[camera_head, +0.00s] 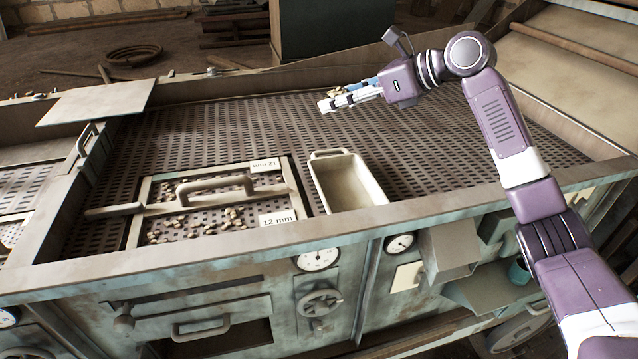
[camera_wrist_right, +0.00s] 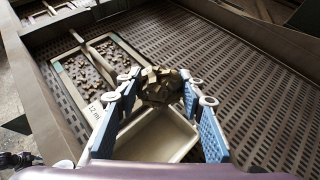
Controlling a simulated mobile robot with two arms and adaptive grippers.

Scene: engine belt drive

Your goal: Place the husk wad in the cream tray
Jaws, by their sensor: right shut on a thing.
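The husk wad (camera_wrist_right: 160,86) is a brown, chunky clump between the fingertips of my right gripper (camera_wrist_right: 160,98) in the wrist view. In the head view the right gripper (camera_head: 352,98) comes in from the right, shut on the wad (camera_head: 335,93), which is partly hidden by the fingers. It is held above the perforated screen, beyond the tray's far end. The cream tray (camera_head: 346,187) is rectangular and looks empty in the head view. In the wrist view the tray (camera_wrist_right: 158,137) shows below the wad, partly covered by the fingers. My left gripper is not in view.
Left of the tray, a framed sieve (camera_head: 292,205) with a raised handle (camera_head: 215,185) and a "12 mm" label holds scattered pieces. A pale plate (camera_head: 97,101) lies at the far left. The perforated screen (camera_head: 435,140) right of the tray is clear.

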